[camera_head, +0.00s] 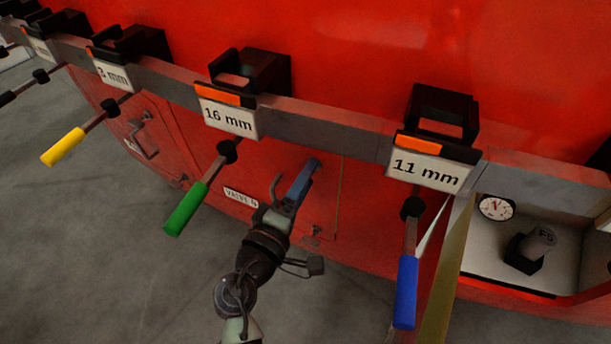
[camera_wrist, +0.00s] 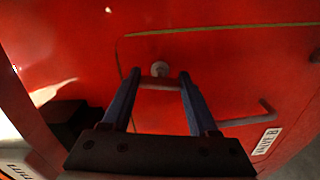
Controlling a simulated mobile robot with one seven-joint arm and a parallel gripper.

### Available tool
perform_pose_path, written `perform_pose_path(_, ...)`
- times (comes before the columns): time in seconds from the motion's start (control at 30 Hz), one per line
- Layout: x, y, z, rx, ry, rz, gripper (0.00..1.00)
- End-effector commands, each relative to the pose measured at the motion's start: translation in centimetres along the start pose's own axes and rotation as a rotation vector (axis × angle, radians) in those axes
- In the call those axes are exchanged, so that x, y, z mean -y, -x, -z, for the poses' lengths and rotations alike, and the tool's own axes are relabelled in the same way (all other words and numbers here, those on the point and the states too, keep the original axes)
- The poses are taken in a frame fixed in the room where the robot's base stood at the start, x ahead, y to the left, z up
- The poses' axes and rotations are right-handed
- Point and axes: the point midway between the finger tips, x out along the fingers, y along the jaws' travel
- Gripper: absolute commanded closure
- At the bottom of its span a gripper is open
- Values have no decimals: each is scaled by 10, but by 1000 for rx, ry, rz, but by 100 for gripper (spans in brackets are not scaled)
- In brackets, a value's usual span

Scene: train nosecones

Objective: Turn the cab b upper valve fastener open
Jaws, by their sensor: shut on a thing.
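The upper valve fastener (camera_wrist: 160,69) is a small pale round head with a short bar across it, on the red valve hatch (camera_wrist: 220,70) in the wrist view. My gripper (camera_wrist: 160,77) has its two blue fingers on either side of the fastener, shut on its bar. In the head view my gripper (camera_head: 310,168) reaches to the upper part of the hatch (camera_head: 265,170) and hides the fastener. The valve label (camera_wrist: 267,141) also shows in the head view (camera_head: 241,197).
A grey rail with size signs (camera_head: 229,117) runs above the hatch. Tools hang from it, including a green-handled one (camera_head: 185,209) left of my arm and a blue-handled one (camera_head: 405,292) right of it. An open compartment with a gauge (camera_head: 496,207) lies at right.

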Motion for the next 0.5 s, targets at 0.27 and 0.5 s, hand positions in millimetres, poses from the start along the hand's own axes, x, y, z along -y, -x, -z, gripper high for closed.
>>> perform_pose_path(0.27, 0, 0, 0, -1, 131, 0, 96)
perform_pose_path(0.5, 0, 0, 0, -2, 173, 0, 96)
